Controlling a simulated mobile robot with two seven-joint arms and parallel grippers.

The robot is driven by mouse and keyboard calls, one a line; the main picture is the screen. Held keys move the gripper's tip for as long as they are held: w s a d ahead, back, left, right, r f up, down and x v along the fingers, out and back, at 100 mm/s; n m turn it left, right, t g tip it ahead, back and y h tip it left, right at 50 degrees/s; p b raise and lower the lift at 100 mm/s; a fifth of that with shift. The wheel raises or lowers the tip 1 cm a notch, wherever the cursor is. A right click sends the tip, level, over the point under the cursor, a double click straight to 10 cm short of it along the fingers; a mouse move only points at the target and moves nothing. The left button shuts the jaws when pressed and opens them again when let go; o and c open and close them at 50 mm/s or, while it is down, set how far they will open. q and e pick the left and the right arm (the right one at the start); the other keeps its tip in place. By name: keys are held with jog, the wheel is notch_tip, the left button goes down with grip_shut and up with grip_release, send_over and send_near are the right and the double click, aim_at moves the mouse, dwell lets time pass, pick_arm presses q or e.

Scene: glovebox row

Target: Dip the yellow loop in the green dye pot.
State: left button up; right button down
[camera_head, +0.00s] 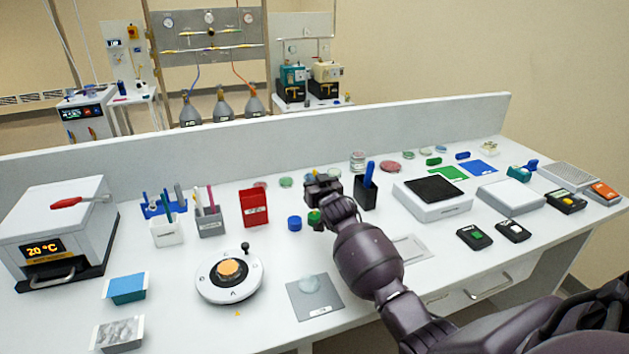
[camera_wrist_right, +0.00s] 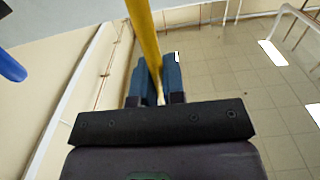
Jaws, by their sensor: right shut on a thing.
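My right gripper (camera_head: 322,187) reaches over the middle of the bench, seen from behind in the head view. In the right wrist view its blue fingers (camera_wrist_right: 156,82) are shut on the yellow loop (camera_wrist_right: 142,32), whose shaft runs up past the top edge. The loop's tip is out of that frame, and I cannot make the loop out in the head view. The green dye pot (camera_head: 315,217) stands just in front of the gripper, partly hidden by my right arm. I cannot tell whether the loop touches it. My left gripper is not in view.
A blue pot (camera_head: 294,223) stands left of the green one. A red box (camera_head: 254,207) is further left, and a black holder (camera_head: 366,194) with blue sticks stands close right of my gripper. Petri dishes (camera_head: 390,166) lie behind. A round dial device (camera_head: 229,277) is front left.

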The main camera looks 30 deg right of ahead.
jog(key=shift+f, duration=0.35)
dwell(0.6)
jog(key=shift+r, duration=0.2)
notch_tip(320, 180, up, 4)
jog(key=p, duration=0.4)
jog(key=shift+r, duration=0.15)
jog(key=shift+r+p, duration=0.4)
jog(key=shift+r, duration=0.8)
